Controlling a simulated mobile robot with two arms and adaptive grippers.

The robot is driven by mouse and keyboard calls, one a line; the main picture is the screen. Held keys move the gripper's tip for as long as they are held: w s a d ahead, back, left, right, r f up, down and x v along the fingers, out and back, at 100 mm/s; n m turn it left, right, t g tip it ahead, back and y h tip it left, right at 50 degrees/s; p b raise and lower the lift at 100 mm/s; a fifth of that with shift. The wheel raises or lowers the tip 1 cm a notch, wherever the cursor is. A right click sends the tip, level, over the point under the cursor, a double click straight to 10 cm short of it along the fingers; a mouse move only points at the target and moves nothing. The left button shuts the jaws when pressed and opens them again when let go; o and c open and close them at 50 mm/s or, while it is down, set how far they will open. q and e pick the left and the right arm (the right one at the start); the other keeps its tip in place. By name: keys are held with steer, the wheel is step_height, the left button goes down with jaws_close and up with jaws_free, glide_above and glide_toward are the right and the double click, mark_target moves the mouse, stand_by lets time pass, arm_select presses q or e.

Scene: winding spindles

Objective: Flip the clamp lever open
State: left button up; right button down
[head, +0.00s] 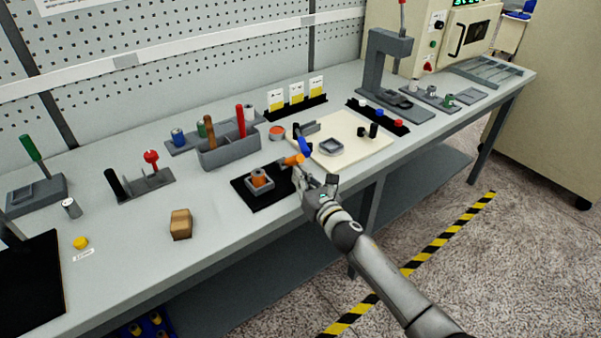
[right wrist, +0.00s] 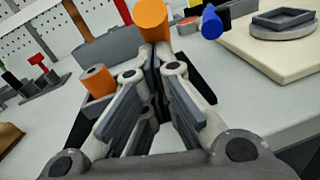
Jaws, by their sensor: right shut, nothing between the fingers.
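An orange-ended handle (head: 293,160), which looks like the clamp lever, sticks out over the black mat (head: 240,190) at the bench's front edge. In the right wrist view its orange end (right wrist: 150,18) is just beyond my fingertips. An orange spool (head: 259,178) sits in a grey square holder on the mat; it also shows in the right wrist view (right wrist: 97,82). My right gripper (head: 300,172) is shut and empty, close beside the handle; I cannot tell if they touch. The handle's pivot is hidden. My left gripper is not in view.
A blue handle (head: 304,146) stands close behind, at the cream board (head: 360,155). A grey tool box (head: 228,152) with red and brown handles is behind the mat. A brown block (head: 181,224) lies to the left. The bench front between block and mat is clear.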

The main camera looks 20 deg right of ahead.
mark_target(294, 159)
steer(key=shift+w+a+r+g+p, duration=0.1)
steer(key=shift+w+r+g+p, duration=0.2)
steer(key=shift+r+p, duration=0.75)
steer(key=shift+w+r+g+p, duration=0.15)
steer(key=shift+r+g+p, duration=0.25)
steer(key=shift+p, duration=1.3)
steer(key=shift+w+a+r+p, duration=0.15)
steer(key=shift+w+r+p, duration=0.15)
steer(key=shift+r+p, duration=0.25)
steer(key=shift+w+a+r+p, duration=0.2)
steer(key=shift+w+r+p, duration=0.3)
steer(key=shift+w+p, duration=0.05)
steer(key=shift+w+a+r, duration=0.2)
steer(key=shift+w+r, duration=0.2)
steer(key=shift+w, duration=0.1)
steer(key=shift+w+a+r, duration=0.15)
steer(key=shift+w+r, duration=0.2)
steer(key=shift+w, duration=0.15)
steer(key=shift+w+a+r, duration=0.2)
steer(key=shift+w, duration=0.3)
steer(key=shift+w+a+r, duration=0.15)
steer(key=shift+w+r, duration=0.05)
steer(key=shift+w, duration=0.25)
steer(key=shift+w+a+r, duration=0.15)
steer(key=shift+w+a, duration=0.1)
steer(key=shift+w, duration=0.35)
steer(key=shift+w+a+r, duration=0.1)
steer(key=shift+w+a, duration=0.1)
steer(key=shift+w, duration=0.35)
steer(key=shift+r, duration=0.1)
